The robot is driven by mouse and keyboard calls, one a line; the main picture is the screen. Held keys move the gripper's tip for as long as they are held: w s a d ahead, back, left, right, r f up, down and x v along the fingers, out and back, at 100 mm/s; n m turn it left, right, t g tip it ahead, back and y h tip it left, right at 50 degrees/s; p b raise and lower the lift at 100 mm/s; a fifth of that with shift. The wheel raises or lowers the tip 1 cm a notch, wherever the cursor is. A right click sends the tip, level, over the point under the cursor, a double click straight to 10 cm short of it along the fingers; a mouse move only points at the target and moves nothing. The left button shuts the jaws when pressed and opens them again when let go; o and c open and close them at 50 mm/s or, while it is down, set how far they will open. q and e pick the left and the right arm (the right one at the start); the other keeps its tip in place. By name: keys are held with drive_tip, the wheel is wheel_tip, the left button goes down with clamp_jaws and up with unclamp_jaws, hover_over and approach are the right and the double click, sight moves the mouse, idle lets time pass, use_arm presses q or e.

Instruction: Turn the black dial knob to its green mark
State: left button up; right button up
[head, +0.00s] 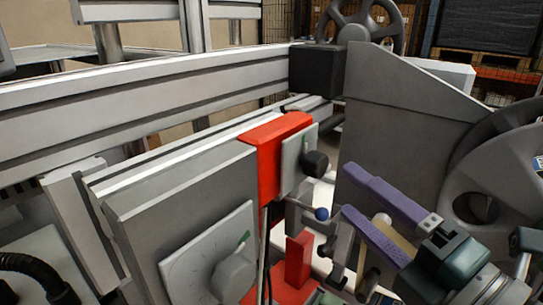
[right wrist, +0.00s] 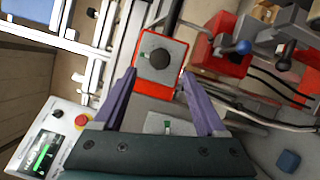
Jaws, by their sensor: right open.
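The black dial knob (head: 315,163) sits on a small light-grey plate (head: 290,166) on a red bracket (head: 267,150). A small green mark (head: 304,141) shows on the plate beside the knob. In the right wrist view the knob (right wrist: 159,60) is near the top middle, with the green mark (right wrist: 144,55) to its left. I cannot tell where the knob points. My right gripper (head: 347,190) has purple fingers. It is open and empty, a little apart from the knob; in the right wrist view its fingertips (right wrist: 158,75) lie either side of the knob's line. My left gripper is not in view.
A larger grey dial (head: 232,275) with its own green mark is on the panel at lower left. A blue-balled lever (head: 321,213) and red block (head: 299,258) are below the black knob. A grey housing (head: 400,130) stands to the right, close to the right gripper.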

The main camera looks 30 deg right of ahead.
drive_tip(key=shift+s+f+b, duration=0.1)
drive_tip(key=shift+s+b, duration=0.25)
drive_tip(key=shift+s, duration=1.35)
